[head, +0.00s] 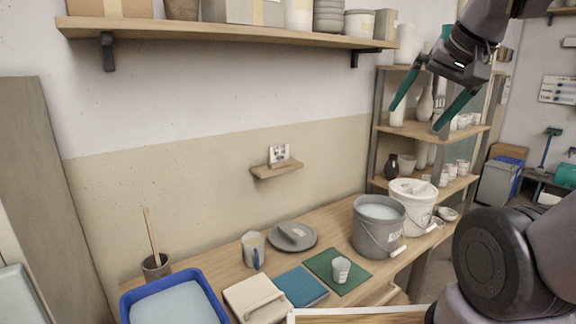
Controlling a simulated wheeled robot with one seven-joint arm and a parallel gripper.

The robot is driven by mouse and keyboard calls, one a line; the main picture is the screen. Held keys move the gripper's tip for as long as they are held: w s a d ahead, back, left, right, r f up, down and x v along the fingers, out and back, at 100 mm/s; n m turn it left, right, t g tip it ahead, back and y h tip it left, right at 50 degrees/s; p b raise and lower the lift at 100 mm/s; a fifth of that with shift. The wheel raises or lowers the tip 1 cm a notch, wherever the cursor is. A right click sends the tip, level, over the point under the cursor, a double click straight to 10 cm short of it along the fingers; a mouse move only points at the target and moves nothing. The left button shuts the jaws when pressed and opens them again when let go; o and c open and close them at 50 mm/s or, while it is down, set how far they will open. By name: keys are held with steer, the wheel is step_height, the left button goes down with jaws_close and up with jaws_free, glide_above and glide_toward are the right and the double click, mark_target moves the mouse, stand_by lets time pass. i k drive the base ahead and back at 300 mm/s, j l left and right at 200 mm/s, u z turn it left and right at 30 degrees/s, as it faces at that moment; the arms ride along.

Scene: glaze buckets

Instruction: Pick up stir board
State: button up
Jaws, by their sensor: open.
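My gripper (415,119) is in the upper right, high above the bench and in front of the shelving unit. Its two teal fingers are spread wide with nothing between them. I cannot tell for sure which thing is the stir board. A flat cream board-like piece (240,296) with a raised handle-like bar lies at the bench's front, between a blue tray and a teal pad. A grey bucket (366,236) of pale liquid stands upright on the bench. A white bucket (427,218) stands behind it to the right.
The bench (210,266) also holds a blue tray (213,292), a mug (252,246), a round grey disc (311,238), a teal pad (303,286), a green mat (350,282) with a small cup (341,268), and a pot of sticks (156,267). A wall shelf (225,33) hangs above.

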mark_target(146, 211)
steer(key=u, duration=1.4)
steer(key=z, duration=0.45)
steer(key=k+z, duration=0.1)
steer(key=z, duration=0.75)
steer(key=k+z, duration=0.1)
steer(key=z, duration=0.3)
steer(key=u, duration=1.7)
steer(key=i+j+u, duration=0.1)
steer(key=j, duration=0.25)
steer(key=i+j, duration=0.2)
steer(key=j, duration=0.15)
steer(key=u, duration=0.05)
